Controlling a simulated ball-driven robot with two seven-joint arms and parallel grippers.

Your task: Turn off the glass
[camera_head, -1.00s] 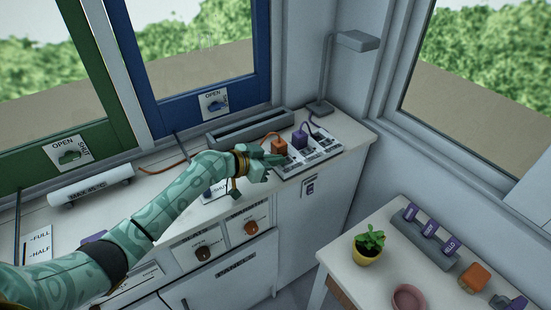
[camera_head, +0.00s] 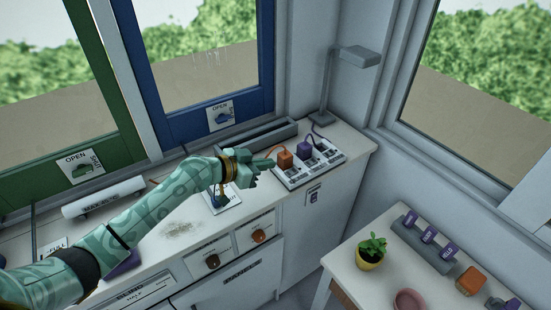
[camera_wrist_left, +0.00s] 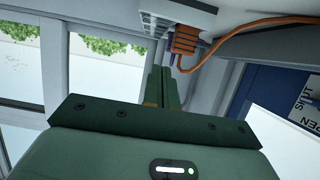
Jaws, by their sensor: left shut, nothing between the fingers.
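My left gripper (camera_head: 265,165) is shut and empty, just left of a pale power strip (camera_head: 320,166) on the counter. An orange plug (camera_head: 285,158) and a purple plug (camera_head: 304,148) sit in the strip, with small labels and switches too small to read. In the left wrist view the closed fingers (camera_wrist_left: 161,88) point towards the strip (camera_wrist_left: 190,12) and orange plug (camera_wrist_left: 186,40), apart from both. The blue-framed window pane (camera_head: 198,50) and green-framed window pane (camera_head: 40,70) look clear. No label reading "glass" is legible. My right gripper is out of view.
A grey lamp (camera_head: 357,56) stands behind the strip. A card with a blue lever (camera_head: 220,197) lies under my left forearm. A side table at right holds a potted plant (camera_head: 371,250) and a pink bowl (camera_head: 409,301).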

